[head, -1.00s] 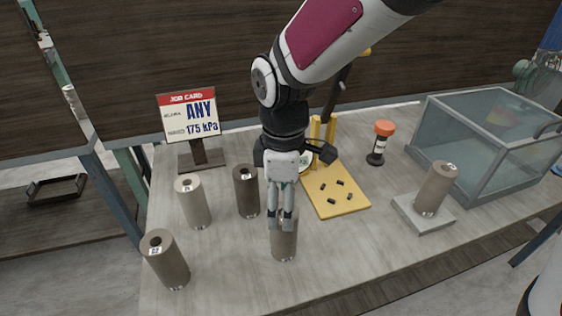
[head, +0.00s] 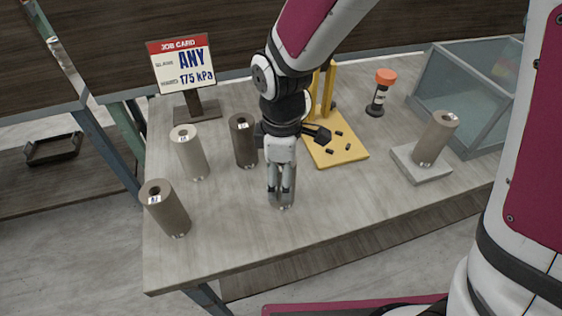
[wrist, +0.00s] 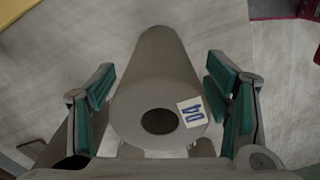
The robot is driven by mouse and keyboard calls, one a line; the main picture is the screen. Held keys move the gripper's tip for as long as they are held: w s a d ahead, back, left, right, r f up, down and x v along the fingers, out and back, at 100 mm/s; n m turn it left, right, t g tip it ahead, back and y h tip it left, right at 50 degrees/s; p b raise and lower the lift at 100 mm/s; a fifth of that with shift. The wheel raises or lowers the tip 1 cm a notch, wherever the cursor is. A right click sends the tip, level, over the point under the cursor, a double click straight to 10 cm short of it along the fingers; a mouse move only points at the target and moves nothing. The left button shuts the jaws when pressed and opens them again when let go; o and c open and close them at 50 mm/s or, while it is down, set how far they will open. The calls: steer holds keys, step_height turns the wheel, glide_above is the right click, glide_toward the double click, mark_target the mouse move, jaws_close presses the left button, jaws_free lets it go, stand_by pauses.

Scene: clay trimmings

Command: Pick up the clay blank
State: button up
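A grey-brown clay blank, a cylinder with a hole in its end, stands on the table below my gripper. In the wrist view this blank (wrist: 165,75) lies between my two teal-padded fingers, with a visible gap on each side. Its tag is too tilted to read surely. In the head view my gripper (head: 281,190) points down over this blank (head: 284,204) and mostly hides it. My gripper is open around it. Other blanks stand at left: a pale one (head: 191,157), a dark one (head: 243,143) and a brown one (head: 167,211).
A job card (head: 182,66) reads ANY, 175 kPa. A yellow stand (head: 335,155) with small dark bits is behind my gripper. Another blank (head: 434,140) stands on a grey slab (head: 412,172) near a glass tank (head: 465,85). An orange-capped timer-like object (head: 382,92) stands behind.

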jaws_close()
steer(key=shift+r+p, duration=0.85)
steer(key=shift+r, duration=0.25)
steer(key=shift+r+p, duration=0.65)
steer(key=shift+r, duration=0.2)
steer(key=s+d+r+p, duration=0.1)
steer(key=s+d+p, duration=0.3)
steer(key=s+p, duration=0.4)
steer(key=shift+s+d, duration=0.2)
steer(key=shift+s, duration=3.5)
